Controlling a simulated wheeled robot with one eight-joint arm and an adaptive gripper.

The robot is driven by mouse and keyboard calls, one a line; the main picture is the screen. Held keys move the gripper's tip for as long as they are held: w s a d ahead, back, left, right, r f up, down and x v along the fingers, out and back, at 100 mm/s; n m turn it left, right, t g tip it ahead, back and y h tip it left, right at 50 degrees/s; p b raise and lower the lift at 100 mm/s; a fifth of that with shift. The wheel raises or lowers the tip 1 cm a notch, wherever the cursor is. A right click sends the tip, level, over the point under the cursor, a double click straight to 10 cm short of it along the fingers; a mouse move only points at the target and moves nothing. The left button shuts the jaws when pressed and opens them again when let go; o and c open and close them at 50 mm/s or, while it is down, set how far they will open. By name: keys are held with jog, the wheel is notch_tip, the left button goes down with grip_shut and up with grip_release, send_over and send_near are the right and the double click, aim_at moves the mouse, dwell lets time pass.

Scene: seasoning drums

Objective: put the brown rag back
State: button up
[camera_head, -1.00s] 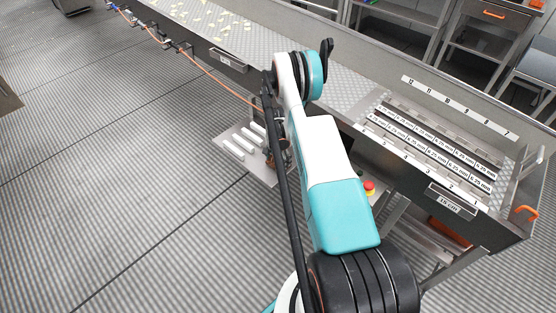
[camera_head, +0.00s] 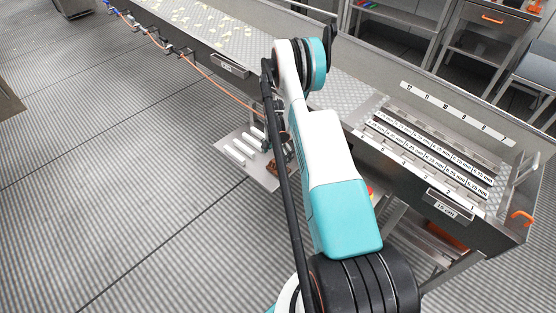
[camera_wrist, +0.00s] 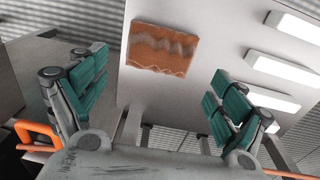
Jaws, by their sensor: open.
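The brown rag (camera_wrist: 160,49) lies flat on a light metal shelf (camera_wrist: 215,30), showing near the top middle of the wrist view. My gripper (camera_wrist: 158,88) is open and empty, its two green-padded fingers spread wide. In that picture the rag appears between and beyond the fingers, apart from both. In the head view the shelf (camera_head: 262,181) sticks out from the side of the long metal table.
Several white bars (camera_wrist: 287,65) lie beside the rag, close to the right finger; they also show in the head view (camera_head: 240,151). The long metal table (camera_head: 352,97) runs behind my arm, with labelled slots at right. Open floor (camera_head: 130,180) lies at left.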

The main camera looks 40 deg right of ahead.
aim_at(277, 163)
jog(key=shift+w+a+r+p, duration=0.1)
jog(key=shift+r+p, duration=0.6)
jog(key=shift+r, duration=2.1)
